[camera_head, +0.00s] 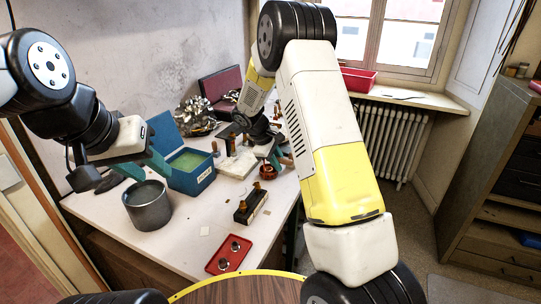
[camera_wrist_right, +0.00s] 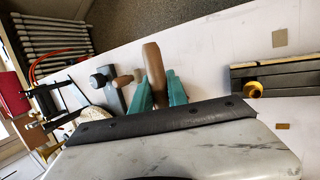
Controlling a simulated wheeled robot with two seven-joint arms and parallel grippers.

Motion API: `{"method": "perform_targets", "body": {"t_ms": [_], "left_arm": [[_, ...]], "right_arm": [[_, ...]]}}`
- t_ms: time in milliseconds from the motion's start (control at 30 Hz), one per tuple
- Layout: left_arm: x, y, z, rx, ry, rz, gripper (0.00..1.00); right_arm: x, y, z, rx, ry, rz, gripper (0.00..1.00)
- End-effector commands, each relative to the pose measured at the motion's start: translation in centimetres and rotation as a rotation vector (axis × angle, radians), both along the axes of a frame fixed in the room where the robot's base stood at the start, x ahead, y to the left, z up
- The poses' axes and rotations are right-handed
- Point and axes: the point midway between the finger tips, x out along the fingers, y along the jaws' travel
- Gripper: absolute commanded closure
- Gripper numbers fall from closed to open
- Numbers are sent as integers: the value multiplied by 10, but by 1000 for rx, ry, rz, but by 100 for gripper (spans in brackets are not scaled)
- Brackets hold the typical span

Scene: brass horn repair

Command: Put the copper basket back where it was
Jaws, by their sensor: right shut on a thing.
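My right gripper (camera_head: 274,158) is low over the table's right part, its teal fingers partly hidden by my wrist. In the right wrist view its fingers (camera_wrist_right: 157,90) are shut on a brown, wooden-looking handle (camera_wrist_right: 153,62). A small copper-coloured thing, apparently the copper basket (camera_head: 262,178), shows just below these fingers in the head view. I cannot tell whether it touches the table. The basket's body is not clear in the wrist view. My left gripper (camera_head: 132,167) has its teal fingers apart and empty, above and behind a grey metal pot.
The grey pot (camera_head: 149,209) and a blue box with green contents (camera_head: 192,184) stand on the left. A dark block with brass pieces (camera_head: 251,207) and a red tray (camera_head: 229,255) lie toward the front. A white slab (camera_head: 238,164) and metal clutter (camera_head: 196,113) are behind.

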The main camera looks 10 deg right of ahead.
Motion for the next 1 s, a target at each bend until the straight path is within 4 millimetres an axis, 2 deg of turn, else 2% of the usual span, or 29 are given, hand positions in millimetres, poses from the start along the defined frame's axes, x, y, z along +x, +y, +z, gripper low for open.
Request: {"method": "perform_targets", "body": {"t_ms": [167,200,267,300,667,767,1000], "left_arm": [[0,0,0,0,0,0,64],[0,0,0,0,0,0,64],[0,0,0,0,0,0,64],[0,0,0,0,0,0,64],[0,0,0,0,0,0,64],[0,0,0,0,0,0,64],[0,0,0,0,0,0,64]], "right_arm": [[0,0,-1,-1,-1,0,100],[0,0,-1,0,0,0,73],[0,0,-1,0,0,0,61],[0,0,-1,-1,1,0,59],[0,1,4,-1,-1,0,59],[-2,7,14,0,-3,0,59],[-12,29,60,1,-4,2,59]]}}
